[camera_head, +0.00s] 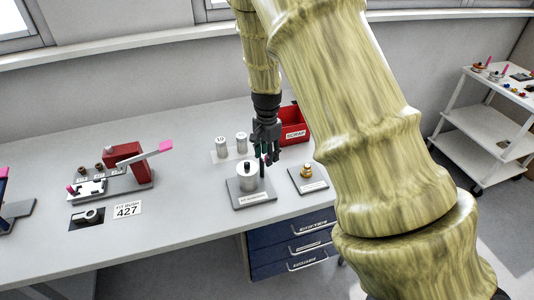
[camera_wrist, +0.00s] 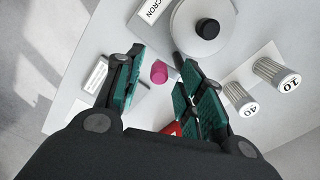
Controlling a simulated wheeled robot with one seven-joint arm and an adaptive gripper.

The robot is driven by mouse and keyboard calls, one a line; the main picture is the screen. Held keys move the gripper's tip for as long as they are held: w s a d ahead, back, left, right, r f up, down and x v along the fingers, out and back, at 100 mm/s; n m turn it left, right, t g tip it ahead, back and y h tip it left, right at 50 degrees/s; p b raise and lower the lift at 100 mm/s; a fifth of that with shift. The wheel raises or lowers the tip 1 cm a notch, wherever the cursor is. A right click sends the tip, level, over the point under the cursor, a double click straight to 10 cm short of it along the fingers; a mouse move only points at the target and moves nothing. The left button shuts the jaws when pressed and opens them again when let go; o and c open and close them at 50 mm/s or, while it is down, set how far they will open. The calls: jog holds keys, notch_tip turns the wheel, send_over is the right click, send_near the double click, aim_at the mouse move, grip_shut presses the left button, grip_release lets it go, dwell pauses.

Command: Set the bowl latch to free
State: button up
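The silver bowl (camera_head: 248,178) with a black top knob stands on a grey labelled plate (camera_head: 240,206); it also shows in the wrist view (camera_wrist: 203,40). In the wrist view a pink tip (camera_wrist: 159,72), apparently the latch lever's end, lies between my spread fingers, with gaps on both sides. My gripper (camera_head: 267,150) is open and points down beside the bowl; it also shows in the wrist view (camera_wrist: 157,56). The latch markings cannot be read.
Filter cylinders marked 10 (camera_head: 221,146) and 40 (camera_head: 241,143) stand behind the bowl. A red SCRAP bin (camera_head: 293,124) is behind my gripper. A brass fitting (camera_head: 306,171) on a small plate is to the right. A red fixture with a pink-tipped lever (camera_head: 125,162) is left.

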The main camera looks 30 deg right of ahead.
notch_tip(320, 180, up, 12)
dwell(0.6)
dwell(0.5)
